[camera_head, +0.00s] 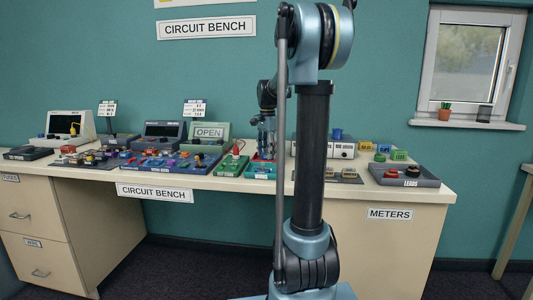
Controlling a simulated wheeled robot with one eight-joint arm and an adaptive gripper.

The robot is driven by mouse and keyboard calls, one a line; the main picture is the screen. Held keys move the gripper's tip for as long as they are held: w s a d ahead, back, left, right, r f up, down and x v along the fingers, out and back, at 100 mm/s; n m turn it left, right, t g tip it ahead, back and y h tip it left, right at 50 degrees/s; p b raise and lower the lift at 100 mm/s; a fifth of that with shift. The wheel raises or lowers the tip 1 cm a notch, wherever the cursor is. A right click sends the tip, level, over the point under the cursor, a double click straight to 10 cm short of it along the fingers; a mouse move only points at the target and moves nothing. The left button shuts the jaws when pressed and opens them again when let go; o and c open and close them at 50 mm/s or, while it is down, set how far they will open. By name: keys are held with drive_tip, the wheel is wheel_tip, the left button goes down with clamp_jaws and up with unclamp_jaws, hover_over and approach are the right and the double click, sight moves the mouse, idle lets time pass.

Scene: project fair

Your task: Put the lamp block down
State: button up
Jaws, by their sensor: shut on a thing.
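My gripper (266,152) hangs down over the bench, just left of my arm's upright link in the picture. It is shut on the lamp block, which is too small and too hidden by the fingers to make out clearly. The gripper is low, above or at a teal tray (258,176) near the bench's front edge. I cannot tell whether the block touches anything below.
The bench (220,184) is crowded. A green tray (228,172) and a blue tray of coloured blocks (150,168) lie left of the gripper. A grey leads tray (425,181) stands at the right. My arm hides part of the bench's middle.

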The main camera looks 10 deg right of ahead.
drive_tip(key=shift+f, duration=0.6)
drive_tip(key=o, duration=1.2)
drive_tip(key=shift+c, duration=0.2)
drive_tip(key=shift+r, duration=0.1)
wheel_tip(320, 180, up, 13)
